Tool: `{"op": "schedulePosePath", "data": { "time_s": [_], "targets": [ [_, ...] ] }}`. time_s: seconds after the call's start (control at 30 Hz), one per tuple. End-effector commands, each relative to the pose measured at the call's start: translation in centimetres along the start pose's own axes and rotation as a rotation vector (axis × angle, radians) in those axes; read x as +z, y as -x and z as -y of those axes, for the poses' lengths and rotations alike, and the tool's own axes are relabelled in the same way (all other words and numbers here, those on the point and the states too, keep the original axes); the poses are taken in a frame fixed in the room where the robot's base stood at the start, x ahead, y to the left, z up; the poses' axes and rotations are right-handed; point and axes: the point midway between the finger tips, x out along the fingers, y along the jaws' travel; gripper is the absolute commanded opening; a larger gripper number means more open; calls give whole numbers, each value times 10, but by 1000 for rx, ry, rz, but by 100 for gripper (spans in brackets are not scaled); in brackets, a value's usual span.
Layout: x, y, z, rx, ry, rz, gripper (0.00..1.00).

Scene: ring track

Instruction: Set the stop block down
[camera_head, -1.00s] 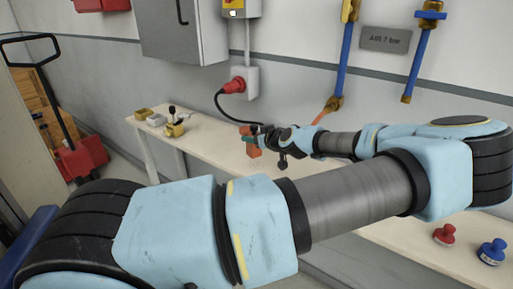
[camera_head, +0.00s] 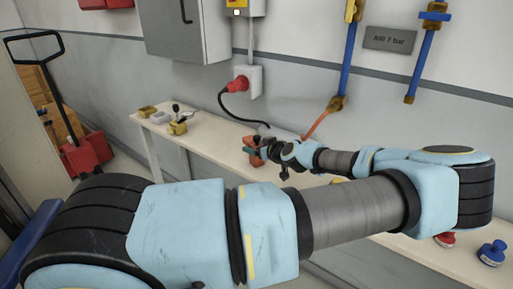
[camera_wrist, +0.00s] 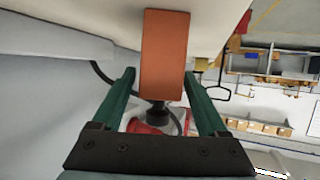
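The stop block is an orange-red block (camera_wrist: 165,50), upright in the wrist view between the two green fingers of my gripper (camera_wrist: 161,80). The fingertips lie along its two sides, and I take them as shut on it. A dark knob-like part shows just below its lower edge. In the head view the block (camera_head: 254,150) is small and partly hidden by my gripper (camera_head: 259,152), over the far part of the cream bench (camera_head: 215,143). I cannot tell whether its underside touches the bench top.
Yellow and grey small parts (camera_head: 177,127) stand at the bench's left end. A red plug (camera_head: 239,85) with a black cable hangs on the wall behind. A blue knob (camera_head: 492,252) and a red knob (camera_head: 445,240) stand at the right. A pallet truck (camera_head: 80,152) is at left.

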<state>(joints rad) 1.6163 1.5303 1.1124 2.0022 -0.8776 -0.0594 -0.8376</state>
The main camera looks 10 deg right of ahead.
Motion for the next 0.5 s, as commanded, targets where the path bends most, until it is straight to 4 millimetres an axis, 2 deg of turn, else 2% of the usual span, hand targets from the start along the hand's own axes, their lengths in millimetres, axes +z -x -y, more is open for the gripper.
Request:
{"op": "schedulePosePath", "data": {
  "time_s": [0.37, 0.5],
  "targets": [
    [-1, 2, 0, 1, 0, 0, 82],
    [2, 20, -2, 4, 0, -1, 82]
  ]
}}
